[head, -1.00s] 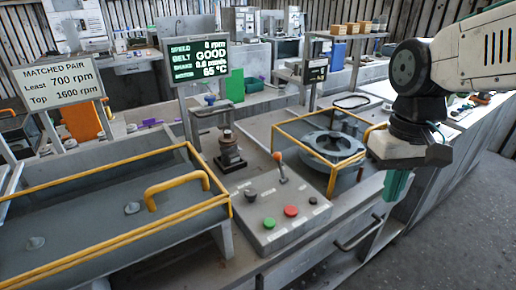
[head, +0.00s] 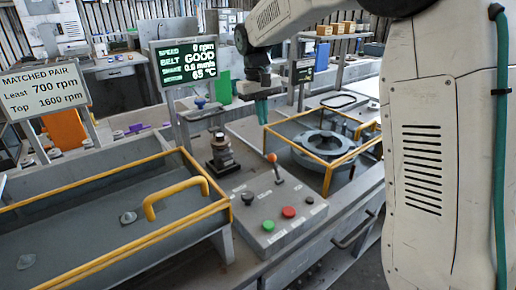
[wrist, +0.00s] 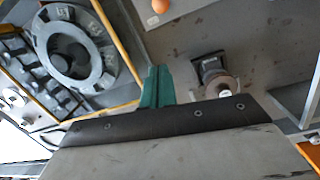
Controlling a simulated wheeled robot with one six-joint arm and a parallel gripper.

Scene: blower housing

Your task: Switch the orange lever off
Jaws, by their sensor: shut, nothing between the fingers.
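The orange lever (head: 271,157) has a round orange knob on a thin dark stem. It stands at the back of the grey control panel (head: 272,240), leaning slightly toward the upper left in the head view. In the wrist view, the orange knob (wrist: 160,6) shows at the top edge and its stem is out of frame. My gripper (head: 262,112) has teal fingers, shut and empty. It hangs above and behind the lever, apart from it. In the wrist view the shut fingers (wrist: 156,82) are at centre, below the knob.
A black knob (head: 248,198), a red button (head: 289,212) and a green button (head: 268,224) share the panel. A yellow-railed guard (head: 330,163) surrounds the round blower housing (head: 322,148) on the right. A dark clamp post (head: 222,155) stands left of the lever.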

